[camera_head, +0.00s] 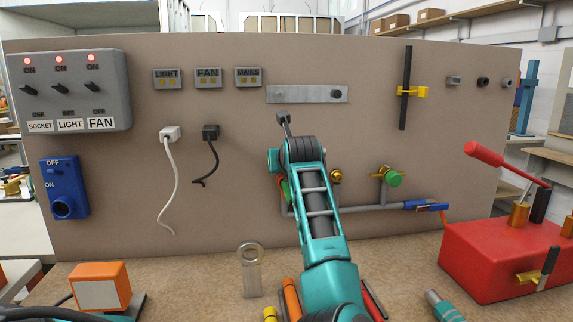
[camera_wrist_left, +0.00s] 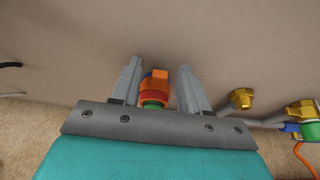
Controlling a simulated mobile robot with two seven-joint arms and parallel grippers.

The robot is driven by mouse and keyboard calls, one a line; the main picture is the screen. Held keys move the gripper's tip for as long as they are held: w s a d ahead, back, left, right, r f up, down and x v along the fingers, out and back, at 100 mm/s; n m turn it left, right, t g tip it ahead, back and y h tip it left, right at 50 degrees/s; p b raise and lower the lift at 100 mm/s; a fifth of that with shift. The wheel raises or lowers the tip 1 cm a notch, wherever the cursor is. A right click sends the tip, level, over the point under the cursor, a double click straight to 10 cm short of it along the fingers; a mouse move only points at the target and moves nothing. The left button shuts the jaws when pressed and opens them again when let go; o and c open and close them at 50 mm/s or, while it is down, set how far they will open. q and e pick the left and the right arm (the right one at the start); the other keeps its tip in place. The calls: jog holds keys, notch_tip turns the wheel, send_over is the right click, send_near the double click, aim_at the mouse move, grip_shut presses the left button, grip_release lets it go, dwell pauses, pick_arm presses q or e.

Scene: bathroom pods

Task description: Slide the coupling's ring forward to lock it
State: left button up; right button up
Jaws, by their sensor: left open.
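The coupling (camera_wrist_left: 154,92), with orange, red and green parts, sits between the two fingers of my left gripper (camera_wrist_left: 158,68) in the left wrist view. The fingers are open, with a visible gap on each side of it. Its lower green end is partly hidden by the gripper's grey plate. In the head view my left arm reaches up the middle to the panel and hides the fingers. A red and green bit of the coupling (camera_head: 283,189) shows at the arm's left edge. I cannot tell the ring's position along the coupling. My right gripper is not seen.
A brass fitting (camera_head: 336,176), a green-knobbed valve (camera_head: 393,179) and a grey pipe (camera_head: 360,209) with a blue-handled end are right of the arm. A red box (camera_head: 495,262) stands on the bench at right. A metal ring-ended plate (camera_head: 250,270) stands left of the arm.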

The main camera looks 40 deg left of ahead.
pick_arm(q)
grip_shut()
dwell(0.3)
dwell(0.3)
